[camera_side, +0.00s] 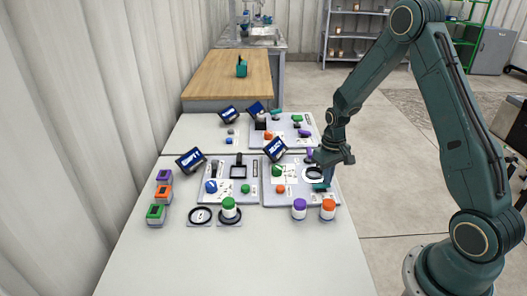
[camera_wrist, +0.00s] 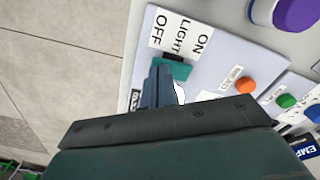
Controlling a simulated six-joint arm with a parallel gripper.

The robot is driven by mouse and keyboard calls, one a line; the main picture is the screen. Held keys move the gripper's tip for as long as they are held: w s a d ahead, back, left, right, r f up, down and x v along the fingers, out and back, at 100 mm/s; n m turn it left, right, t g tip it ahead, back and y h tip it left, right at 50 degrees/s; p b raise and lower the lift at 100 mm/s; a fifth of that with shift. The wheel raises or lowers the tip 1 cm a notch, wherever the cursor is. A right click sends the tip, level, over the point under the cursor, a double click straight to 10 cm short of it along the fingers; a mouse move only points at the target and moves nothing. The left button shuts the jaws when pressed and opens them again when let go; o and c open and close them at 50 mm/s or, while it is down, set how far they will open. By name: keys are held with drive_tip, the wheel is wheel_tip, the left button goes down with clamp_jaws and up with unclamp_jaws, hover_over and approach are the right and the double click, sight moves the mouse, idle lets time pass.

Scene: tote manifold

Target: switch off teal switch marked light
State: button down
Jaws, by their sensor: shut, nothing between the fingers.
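The teal switch (camera_wrist: 174,68) shows in the wrist view beside a white label (camera_wrist: 180,35) reading OFF, LIGHT and ON, with OFF at the left end and ON at the right. A dark piece lies between the switch and the label; which way the switch is set I cannot tell. My gripper (camera_wrist: 162,70) is shut and empty, its fingertips at the switch's left part in the picture; whether they touch it is unclear. In the side view the teal switch (camera_side: 320,187) is at the right panel's right edge, just below my gripper (camera_side: 326,183).
A tilted sign (camera_side: 275,149) stands behind. The front of the white table (camera_side: 240,265) is clear.

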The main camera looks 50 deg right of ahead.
drive_tip(key=shift+f, duration=0.3)
drive_tip(key=shift+r, duration=3.55)
drive_tip(key=shift+a+r, duration=0.1)
drive_tip(key=s+a+r+n+t, duration=0.1)
drive_tip(key=s+a+r, duration=0.35)
drive_tip(key=r, duration=0.35)
drive_tip(key=s+a+r+n+t, duration=0.1)
drive_tip(key=s+a+r+t, duration=0.15)
drive_tip(key=a+r, duration=0.4)
drive_tip(key=s+a+r+t, duration=0.1)
drive_tip(key=s+a+r, duration=0.1)
drive_tip(key=s, duration=0.4)
drive_tip(key=s+a+r+n+t, duration=0.1)
drive_tip(key=s+a+r, duration=0.2)
drive_tip(key=s, duration=0.4)
drive_tip(key=shift+s+r, duration=0.2)
drive_tip(key=shift+r, duration=0.5)
